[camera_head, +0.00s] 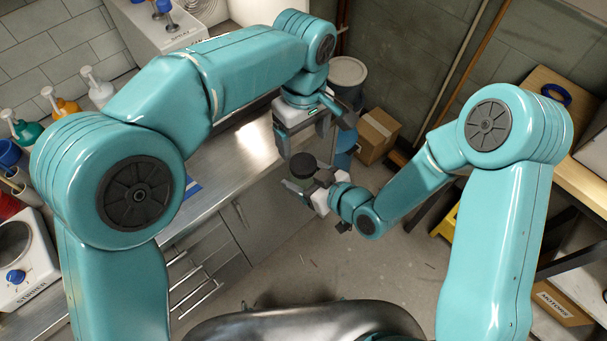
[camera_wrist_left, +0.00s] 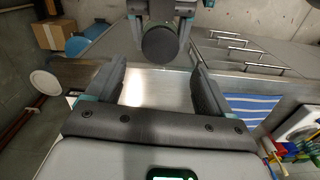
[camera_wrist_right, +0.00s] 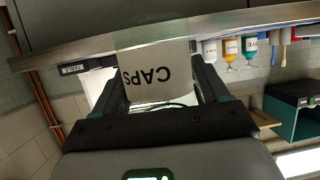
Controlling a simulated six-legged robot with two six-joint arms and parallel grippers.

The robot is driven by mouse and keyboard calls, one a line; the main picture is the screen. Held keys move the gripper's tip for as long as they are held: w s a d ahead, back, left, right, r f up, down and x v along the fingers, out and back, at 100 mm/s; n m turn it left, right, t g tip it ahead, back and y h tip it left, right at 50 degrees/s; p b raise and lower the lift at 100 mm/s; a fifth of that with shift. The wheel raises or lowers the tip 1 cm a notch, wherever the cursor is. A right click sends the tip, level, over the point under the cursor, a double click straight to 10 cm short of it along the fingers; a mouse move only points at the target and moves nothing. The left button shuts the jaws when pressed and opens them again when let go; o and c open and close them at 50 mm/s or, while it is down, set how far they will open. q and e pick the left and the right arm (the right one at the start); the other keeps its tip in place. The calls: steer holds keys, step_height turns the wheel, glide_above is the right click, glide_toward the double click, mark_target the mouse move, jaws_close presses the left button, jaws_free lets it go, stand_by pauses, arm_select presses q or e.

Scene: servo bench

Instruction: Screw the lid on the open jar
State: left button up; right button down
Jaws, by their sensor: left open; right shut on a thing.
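A jar labelled CAPS (camera_wrist_right: 158,72), pale and translucent, stands between the fingers of my right gripper (camera_wrist_right: 160,85). In the head view my right gripper (camera_head: 308,186) is shut on it, off the bench. A dark round lid (camera_head: 303,164) shows at the jar's top; it also shows in the left wrist view (camera_wrist_left: 160,45). I cannot tell whether the lid is screwed tight. My left gripper (camera_head: 314,143) is open and empty, just above and apart from the lid. In the left wrist view the lid appears beyond the open fingers, between them.
A cardboard box (camera_head: 376,135) and a lidded bin (camera_head: 347,75) stand behind the grippers. The floor in front is clear.

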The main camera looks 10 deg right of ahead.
mark_target(303, 163)
arm_select(q)
steer(key=shift+r+n, duration=0.3)
steer(key=shift+n, duration=0.2)
steer(key=shift+f, duration=4.05)
steer(key=shift+c, duration=0.4)
steer(key=c, duration=1)
steer(key=m, duration=0.6)
steer(key=shift+m, duration=0.3)
